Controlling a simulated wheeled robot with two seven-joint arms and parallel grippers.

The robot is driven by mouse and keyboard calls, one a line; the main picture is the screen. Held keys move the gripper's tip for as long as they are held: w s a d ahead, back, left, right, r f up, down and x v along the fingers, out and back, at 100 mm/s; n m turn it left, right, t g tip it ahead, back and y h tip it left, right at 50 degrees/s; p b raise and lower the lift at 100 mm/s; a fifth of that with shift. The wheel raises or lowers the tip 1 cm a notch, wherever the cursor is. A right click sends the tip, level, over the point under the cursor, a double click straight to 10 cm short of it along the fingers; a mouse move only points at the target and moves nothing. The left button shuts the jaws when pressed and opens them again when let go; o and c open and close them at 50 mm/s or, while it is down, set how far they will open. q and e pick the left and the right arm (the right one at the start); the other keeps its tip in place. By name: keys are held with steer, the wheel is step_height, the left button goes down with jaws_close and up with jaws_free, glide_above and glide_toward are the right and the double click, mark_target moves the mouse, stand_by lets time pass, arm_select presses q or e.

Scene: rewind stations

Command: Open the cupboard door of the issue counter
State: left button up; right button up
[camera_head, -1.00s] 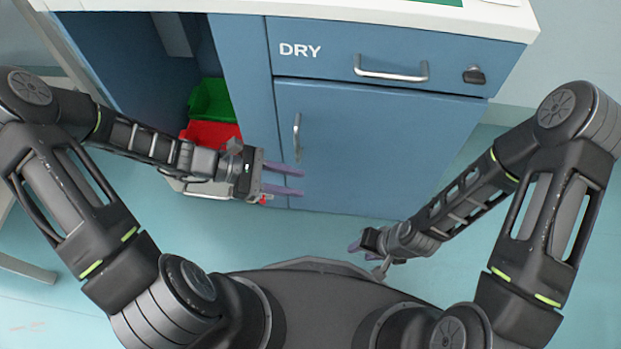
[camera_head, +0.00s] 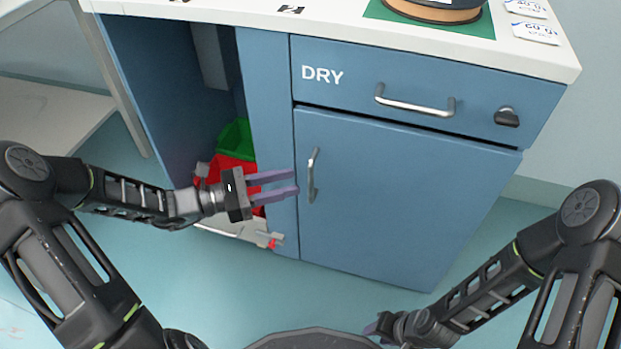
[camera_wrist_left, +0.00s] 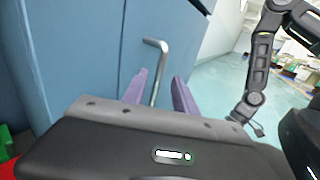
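The cupboard door (camera_head: 395,205) of the issue counter is a blue panel under the drawer marked DRY, and it is shut. Its upright metal handle (camera_head: 312,175) is near the door's left edge. My left gripper (camera_head: 296,183) is open, its two purple fingers pointing right at the handle. In the left wrist view the handle (camera_wrist_left: 156,70) shows between and beyond the fingers (camera_wrist_left: 158,92); I cannot tell whether they touch it. My right gripper (camera_head: 372,328) is low, in front of the counter, away from the door; its fingers are mostly hidden.
The drawer (camera_head: 345,90) above has a horizontal handle (camera_head: 415,104) and a dark knob (camera_head: 507,117). An open bay at the left holds a green bin (camera_head: 236,138) and a red bin (camera_head: 240,170). A spool (camera_head: 435,10) stands on the countertop. Floor before the door is clear.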

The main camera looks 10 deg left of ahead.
arm_select(q)
steer(key=b+x, duration=0.2)
steer(key=x, duration=0.4)
steer(key=shift+c, duration=0.2)
jaws_close()
stand_by(1.1)
